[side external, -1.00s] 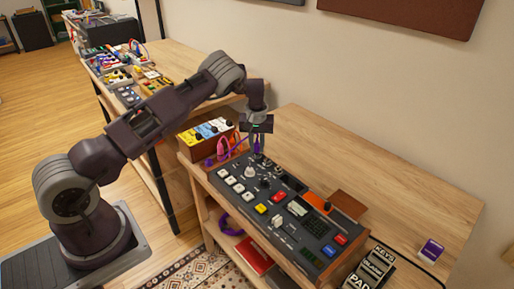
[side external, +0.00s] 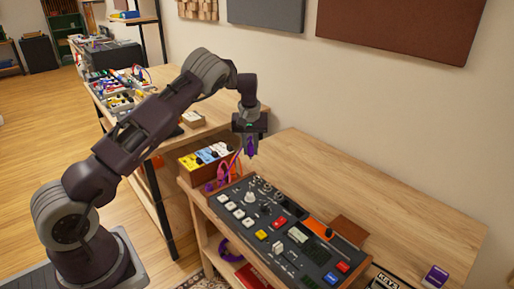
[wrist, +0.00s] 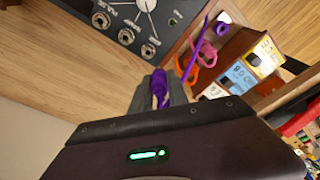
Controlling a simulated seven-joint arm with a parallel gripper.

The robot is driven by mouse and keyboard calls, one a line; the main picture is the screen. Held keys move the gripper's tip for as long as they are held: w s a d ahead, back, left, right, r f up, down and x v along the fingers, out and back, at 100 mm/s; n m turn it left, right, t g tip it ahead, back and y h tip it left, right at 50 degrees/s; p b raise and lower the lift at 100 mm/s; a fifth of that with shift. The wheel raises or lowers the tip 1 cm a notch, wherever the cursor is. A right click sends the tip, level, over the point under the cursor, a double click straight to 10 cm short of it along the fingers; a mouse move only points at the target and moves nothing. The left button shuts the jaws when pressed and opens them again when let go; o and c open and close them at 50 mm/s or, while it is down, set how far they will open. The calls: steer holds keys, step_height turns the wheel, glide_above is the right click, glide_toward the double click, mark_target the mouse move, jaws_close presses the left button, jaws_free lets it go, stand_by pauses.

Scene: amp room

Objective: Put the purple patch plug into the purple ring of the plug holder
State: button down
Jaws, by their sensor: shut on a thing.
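My gripper (side external: 250,147) is shut on the purple patch plug (wrist: 160,88), which hangs between the fingers in the wrist view. A purple cable (wrist: 196,50) runs from the plug's side. My gripper is raised above the back left end of the dark control panel (side external: 262,217), clear of its jacks. A small purple ring (wrist: 222,30) shows at the top right of the wrist view, beside pink (wrist: 207,52) and orange (wrist: 184,62) loops. In the side view a purple round piece (side external: 209,187) is at the panel's left end. I cannot make out the plug holder's full shape.
A wooden box with yellow, blue and white units (side external: 205,157) stands left of my gripper, close behind the loops. The panel has raised knobs, buttons and sliders. A small purple box (side external: 436,276) sits at the right.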

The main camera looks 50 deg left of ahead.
steer(key=shift+s+a+f+n+g+y, duration=0.15)
steer(key=shift+s+a+f+n, duration=0.7)
steer(key=shift+s+a+f, duration=1)
steer(key=shift+s+a+f+n+g+y, duration=0.1)
steer(key=shift+s+a+f+n, duration=1.05)
steer(key=shift+s, duration=1.15)
steer(key=shift+s+a+f+n+g+y, duration=0.15)
steer(key=shift+s+a+f+n, duration=0.45)
steer(key=shift+s+a+f, duration=1.4)
steer(key=shift+s+d+f, duration=0.1)
steer(key=shift+d+f, duration=0.1)
steer(key=shift+f, duration=0.25)
steer(key=shift+f, duration=0.4)
steer(key=shift+f, duration=0.45)
steer(key=c, duration=1.2)
jaws_free()
steer(key=shift+o, duration=0.5)
